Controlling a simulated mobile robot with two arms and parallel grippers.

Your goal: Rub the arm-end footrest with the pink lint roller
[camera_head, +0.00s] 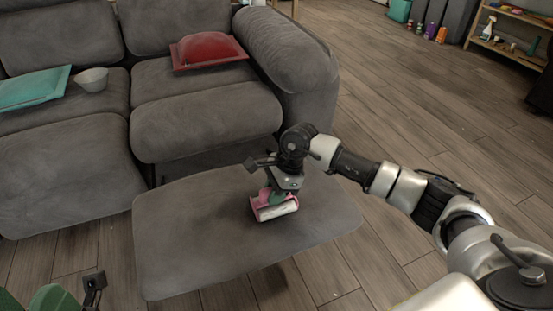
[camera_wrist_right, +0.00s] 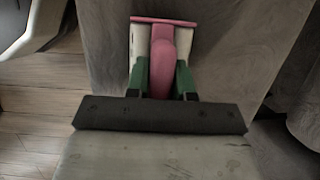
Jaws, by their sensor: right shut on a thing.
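The footrest (camera_head: 190,245) is a grey cushion at the arm end of the sofa, in the middle of the head view. The pink lint roller (camera_head: 274,208), with a white roll, is at the footrest's top surface, right of its middle. My right gripper (camera_head: 276,190) is above it, shut on its handle. In the right wrist view the green fingers (camera_wrist_right: 160,80) close around the pink handle (camera_wrist_right: 161,52), with the roller head beyond. I cannot tell for sure whether the roll touches the cushion.
A shelf (camera_head: 510,35) with bottles stands at the far right. Wood floor at right is free.

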